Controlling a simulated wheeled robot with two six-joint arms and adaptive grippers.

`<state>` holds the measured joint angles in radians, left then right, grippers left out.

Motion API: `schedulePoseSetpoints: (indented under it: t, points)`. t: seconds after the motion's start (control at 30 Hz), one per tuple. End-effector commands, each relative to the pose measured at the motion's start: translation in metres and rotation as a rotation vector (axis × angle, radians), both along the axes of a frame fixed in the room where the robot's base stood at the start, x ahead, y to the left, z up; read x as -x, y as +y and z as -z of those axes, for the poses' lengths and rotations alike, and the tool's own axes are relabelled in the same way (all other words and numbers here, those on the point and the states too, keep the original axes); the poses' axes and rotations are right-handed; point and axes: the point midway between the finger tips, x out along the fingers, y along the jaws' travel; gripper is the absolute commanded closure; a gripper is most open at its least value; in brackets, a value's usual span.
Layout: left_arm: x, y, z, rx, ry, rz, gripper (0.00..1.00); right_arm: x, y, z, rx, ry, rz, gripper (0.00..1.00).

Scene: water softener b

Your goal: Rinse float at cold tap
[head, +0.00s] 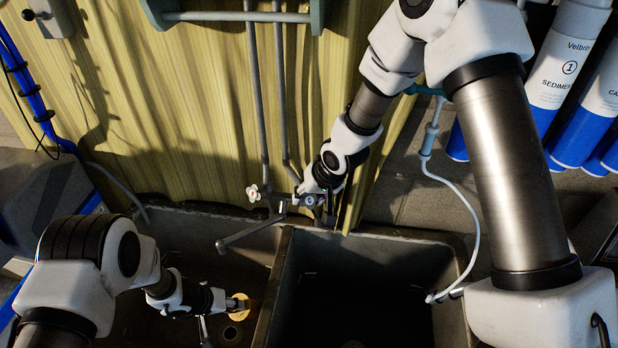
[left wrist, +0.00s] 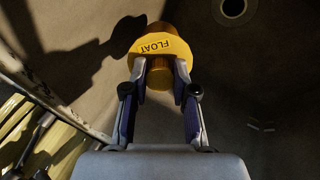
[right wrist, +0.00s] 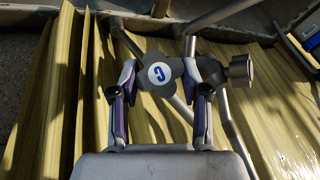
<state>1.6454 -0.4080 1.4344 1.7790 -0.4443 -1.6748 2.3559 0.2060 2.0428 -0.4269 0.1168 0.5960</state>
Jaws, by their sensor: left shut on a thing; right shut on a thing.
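The float (left wrist: 161,44) is a yellow cap marked FLOAT with an amber body. My left gripper (left wrist: 160,76) is shut on it in the left wrist view. In the head view, the float (head: 240,305) is low in the left basin, below the spout (head: 250,234) in the picture; the height gap is unclear. The cold tap's grey handle (right wrist: 162,74) carries a white disc with a blue C. My right gripper (right wrist: 165,88) is shut on this handle. In the head view, the cold handle (head: 309,200) is largely covered by my right gripper. I see no water stream at the spout.
A red-and-white tap handle (head: 253,192) is left of the cold one. The double sink's divider (head: 272,290) separates the left basin from the empty-looking, dark right basin (head: 360,290). A drain (left wrist: 233,8) lies near the float. Blue-and-white filter cylinders (head: 566,60) stand at right.

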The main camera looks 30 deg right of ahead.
Motion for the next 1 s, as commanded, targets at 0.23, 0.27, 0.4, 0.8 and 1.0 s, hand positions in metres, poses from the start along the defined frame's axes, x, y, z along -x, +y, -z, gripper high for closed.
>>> schedulePoseSetpoints:
  t: [0.23,0.27,0.4,0.8,1.0]
  points:
    - [0.000,0.000,-0.054,0.000,0.001,0.000,1.00,0.001,-0.001,-0.007,-0.089,-0.014,0.047,0.89]
    - [0.001,0.000,-0.048,0.000,0.001,0.000,1.00,0.000,-0.001,-0.002,-0.090,-0.016,0.048,0.89]
    - [0.000,0.000,-0.045,0.000,0.000,0.000,1.00,-0.001,-0.001,0.000,-0.088,-0.018,0.046,0.50]
    - [0.000,0.000,-0.045,0.000,0.000,0.000,1.00,0.001,-0.001,-0.002,-0.087,-0.017,0.045,0.29]
    - [0.000,0.000,-0.045,0.000,0.000,0.000,1.00,0.013,-0.007,-0.031,-0.089,-0.020,0.049,0.29]
